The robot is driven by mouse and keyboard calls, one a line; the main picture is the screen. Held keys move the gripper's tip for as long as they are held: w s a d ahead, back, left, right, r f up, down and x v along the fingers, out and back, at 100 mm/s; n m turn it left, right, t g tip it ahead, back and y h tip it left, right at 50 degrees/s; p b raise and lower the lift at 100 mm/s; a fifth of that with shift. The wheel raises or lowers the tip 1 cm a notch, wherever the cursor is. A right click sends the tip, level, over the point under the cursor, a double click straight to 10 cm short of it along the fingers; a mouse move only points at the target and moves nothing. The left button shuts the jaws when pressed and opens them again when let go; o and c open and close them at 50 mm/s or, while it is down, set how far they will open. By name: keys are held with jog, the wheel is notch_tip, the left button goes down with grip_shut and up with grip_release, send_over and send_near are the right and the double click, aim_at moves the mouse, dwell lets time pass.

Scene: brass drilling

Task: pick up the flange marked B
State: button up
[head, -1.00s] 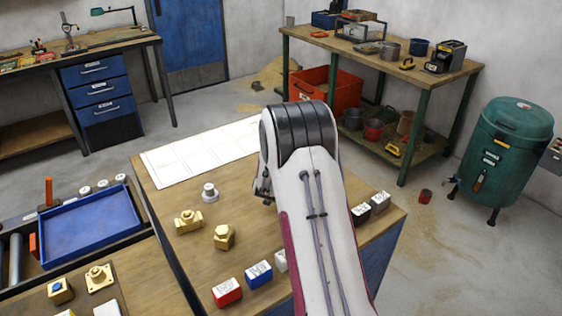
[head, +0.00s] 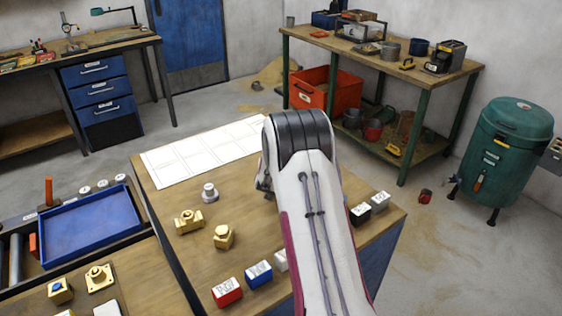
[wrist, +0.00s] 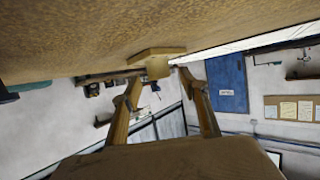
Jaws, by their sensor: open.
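In the wrist view, which is tipped so the wooden table is at the top, a brass piece (wrist: 157,62) with a wide flat base and a narrower neck rests on the table. It looks like a flange; no letter is readable on it. My gripper (wrist: 159,84) is open, its two fingers spread either side of the neck; I cannot tell whether they touch it. In the head view my arm hides this piece and most of the gripper. Another brass flange (head: 99,278), square with a round neck, lies on the left bench; its marking is unreadable.
On the table stand a brass valve body (head: 188,221), a brass hex fitting (head: 223,237), a grey stepped part (head: 209,193), a red block (head: 227,292), a blue block (head: 259,274) and dark blocks at right. A white sheet (head: 200,153) lies at the back. A blue tray (head: 90,227) is left.

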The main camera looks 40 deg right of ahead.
jog(key=shift+x, duration=1.4)
grip_shut()
jog(key=shift+r, duration=0.15)
